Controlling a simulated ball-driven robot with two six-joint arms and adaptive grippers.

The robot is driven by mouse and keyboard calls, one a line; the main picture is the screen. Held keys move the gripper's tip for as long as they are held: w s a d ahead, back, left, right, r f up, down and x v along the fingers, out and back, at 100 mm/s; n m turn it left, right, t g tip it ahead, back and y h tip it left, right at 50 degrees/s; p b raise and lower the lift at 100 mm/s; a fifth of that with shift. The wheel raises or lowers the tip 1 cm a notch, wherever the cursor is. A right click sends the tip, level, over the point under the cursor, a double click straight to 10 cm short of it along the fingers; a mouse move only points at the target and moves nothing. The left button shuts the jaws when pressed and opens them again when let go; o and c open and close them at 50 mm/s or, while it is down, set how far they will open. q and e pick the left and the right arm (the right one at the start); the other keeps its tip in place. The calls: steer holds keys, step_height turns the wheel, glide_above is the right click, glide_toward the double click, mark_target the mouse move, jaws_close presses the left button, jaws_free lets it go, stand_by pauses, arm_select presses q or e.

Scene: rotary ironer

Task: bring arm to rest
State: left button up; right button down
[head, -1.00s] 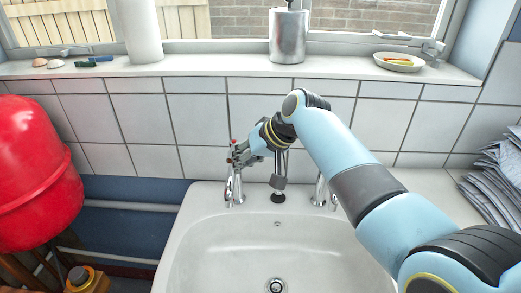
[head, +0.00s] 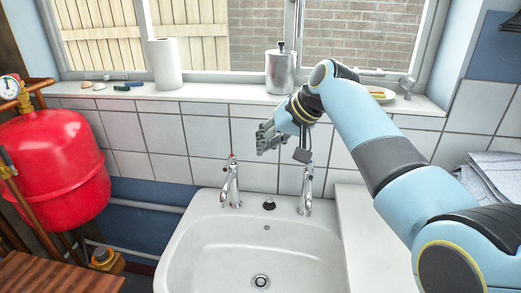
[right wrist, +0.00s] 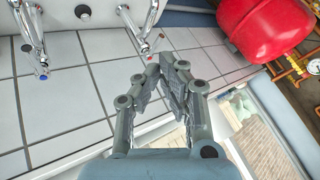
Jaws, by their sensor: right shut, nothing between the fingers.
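My right arm (head: 375,145) comes in from the right in the head view and reaches over the back of the sink. Its right gripper (head: 262,139) hangs in front of the white wall tiles, above the two taps and apart from them. In the right wrist view the right gripper (right wrist: 172,68) has its fingertips together with nothing between them. My left gripper is not in the head view.
A white sink (head: 185,250) with a left tap (head: 231,183) and a right tap (head: 307,188) stands below. The window sill (head: 215,96) holds a metal canister (head: 280,72) and a paper roll (head: 165,64). A red tank (head: 50,165) is at left; folded cloth (head: 490,175) lies at right.

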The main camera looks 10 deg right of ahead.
steer(key=s+d+f+h, duration=0.1)
steer(key=s+d+f, duration=0.35)
steer(key=s, duration=0.35)
steer(key=s+d+f+h, duration=0.2)
steer(key=s+d+f, duration=0.25)
steer(key=s, duration=0.45)
steer(key=s+d+r+g+h, duration=0.15)
steer(key=s+d, duration=0.25)
steer(key=s, duration=0.8)
steer(key=s+d+r+h, duration=0.2)
steer(key=s+d, duration=0.2)
steer(key=s, duration=0.7)
step_height(320, 180, down, 40)
steer(key=s+d+g+b, duration=0.2)
steer(key=s+b, duration=0.1)
steer(key=b, duration=1.1)
arm_select(q)
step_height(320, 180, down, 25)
steer(key=b, duration=1)
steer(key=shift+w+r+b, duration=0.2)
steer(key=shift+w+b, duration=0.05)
steer(key=shift+b, duration=0.05)
arm_select(e)
steer(key=s+f, duration=0.9)
steer(key=f, duration=0.4)
steer(key=s+d+f+g, duration=0.1)
steer(key=s+f, duration=0.8)
steer(key=f, duration=0.4)
steer(key=shift+f, duration=0.35)
